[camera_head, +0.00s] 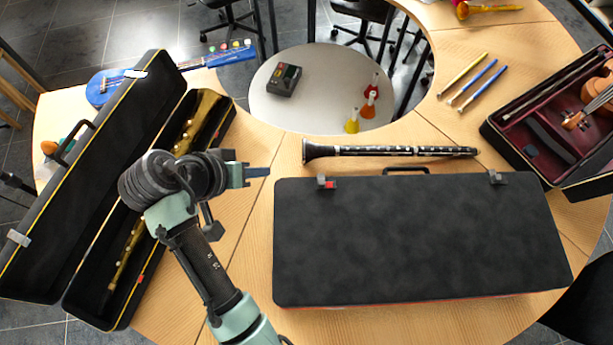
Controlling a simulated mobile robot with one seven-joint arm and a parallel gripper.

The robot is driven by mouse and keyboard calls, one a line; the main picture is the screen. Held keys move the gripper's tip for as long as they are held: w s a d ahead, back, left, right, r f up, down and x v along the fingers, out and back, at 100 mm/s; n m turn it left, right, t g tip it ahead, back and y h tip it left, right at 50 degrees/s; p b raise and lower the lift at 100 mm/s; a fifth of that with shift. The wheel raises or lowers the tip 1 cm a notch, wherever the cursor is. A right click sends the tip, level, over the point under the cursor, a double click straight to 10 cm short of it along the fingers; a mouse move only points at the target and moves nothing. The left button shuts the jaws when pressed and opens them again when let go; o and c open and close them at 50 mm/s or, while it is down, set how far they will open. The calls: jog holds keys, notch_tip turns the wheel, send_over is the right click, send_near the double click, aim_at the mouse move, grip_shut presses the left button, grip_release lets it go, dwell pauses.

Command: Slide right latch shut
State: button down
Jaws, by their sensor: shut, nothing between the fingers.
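A closed black case (420,240) lies flat on the wooden table, its handle (405,170) on the far side. On its far edge, the right latch (496,177) is a small grey piece with no red clearly showing; its exact position is too small to tell. The left latch (326,181) is grey with a red patch beside it. My gripper (262,172) is shut and empty, left of the case's far left corner. It points right, towards the left latch, apart from the case and far from the right latch.
A clarinet (390,151) lies just beyond the case. An open long case (75,290) with a brass-coloured instrument is at left, partly behind my arm. An open violin case (500,130) is at right. Several coloured sticks (472,82) lie at back right.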

aim_at(322, 183)
jog(key=shift+s+d+f+g+h, duration=0.2)
jog(key=shift+s+f+g+h, duration=0.15)
jog(key=shift+s+f, duration=0.5)
jog(key=p+x, duration=0.1)
jog(key=x, duration=0.8)
jog(key=shift+w+d+f, duration=0.1)
jog(key=shift+d+f, duration=0.05)
jog(key=shift+f, duration=0.1)
jog(key=d+p, duration=0.2)
jog(key=d, duration=0.1)
jog(key=shift+w+d, duration=0.1)
jog(key=shift+d+f, duration=0.2)
jog(key=shift+d, duration=0.25)
